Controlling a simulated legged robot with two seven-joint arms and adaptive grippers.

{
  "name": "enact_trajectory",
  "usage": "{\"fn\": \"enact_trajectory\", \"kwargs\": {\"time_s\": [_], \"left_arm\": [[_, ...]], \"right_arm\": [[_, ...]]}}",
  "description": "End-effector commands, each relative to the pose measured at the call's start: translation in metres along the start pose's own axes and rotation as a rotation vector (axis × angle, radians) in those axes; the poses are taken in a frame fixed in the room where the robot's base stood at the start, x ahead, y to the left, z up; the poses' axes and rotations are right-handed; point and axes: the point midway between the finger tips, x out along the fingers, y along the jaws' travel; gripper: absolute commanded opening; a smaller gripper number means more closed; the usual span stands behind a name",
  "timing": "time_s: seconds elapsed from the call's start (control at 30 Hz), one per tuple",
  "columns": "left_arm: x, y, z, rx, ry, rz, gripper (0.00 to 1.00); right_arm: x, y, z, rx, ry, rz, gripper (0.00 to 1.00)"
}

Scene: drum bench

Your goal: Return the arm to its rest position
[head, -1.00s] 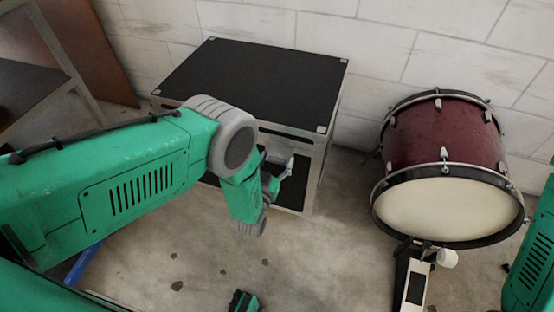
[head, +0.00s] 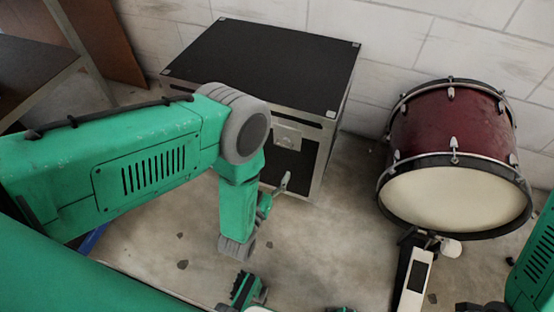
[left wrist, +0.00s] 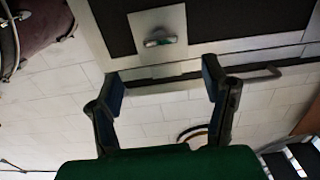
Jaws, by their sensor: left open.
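My left arm (head: 110,165) is green and comes in from the left, bent at a grey elbow joint and hanging down in front of the case. Its left gripper (head: 276,192) shows only partly behind the forearm, low before the front of the case. In the left wrist view the left gripper (left wrist: 165,80) is open, its two dark fingers spread with nothing between them.
A black case (head: 265,65) with silver edges stands against the white block wall (head: 390,40). A dark red bass drum (head: 450,125) with a pedal (head: 415,275) stands at the right. A shelf (head: 35,70) is at the upper left. Bare floor (head: 335,225) lies between case and pedal.

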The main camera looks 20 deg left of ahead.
Motion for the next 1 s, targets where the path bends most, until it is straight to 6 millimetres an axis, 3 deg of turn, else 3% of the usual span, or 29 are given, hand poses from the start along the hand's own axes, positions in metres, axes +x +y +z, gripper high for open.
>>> {"fn": "enact_trajectory", "kwargs": {"time_s": [0.17,0.73,0.87,0.93,1.0], "left_arm": [[-0.009,0.000,0.000,0.000,0.000,0.000,0.67],[-0.008,-0.003,-0.002,0.005,-0.023,0.000,0.67],[-0.011,-0.024,-0.010,0.034,-0.199,-0.004,0.67],[-0.024,-0.042,-0.018,0.056,-0.377,-0.010,0.67],[-0.050,-0.062,-0.031,0.074,-0.591,-0.020,0.67]], "right_arm": [[0.000,0.000,0.000,0.000,0.000,0.000,0.40],[-0.002,0.000,-0.002,0.000,-0.002,0.000,0.40],[-0.020,0.000,-0.002,0.000,-0.003,0.000,0.40],[-0.036,0.000,-0.003,0.000,-0.003,0.000,0.40],[-0.054,0.001,-0.004,0.000,-0.003,0.000,0.40]]}}
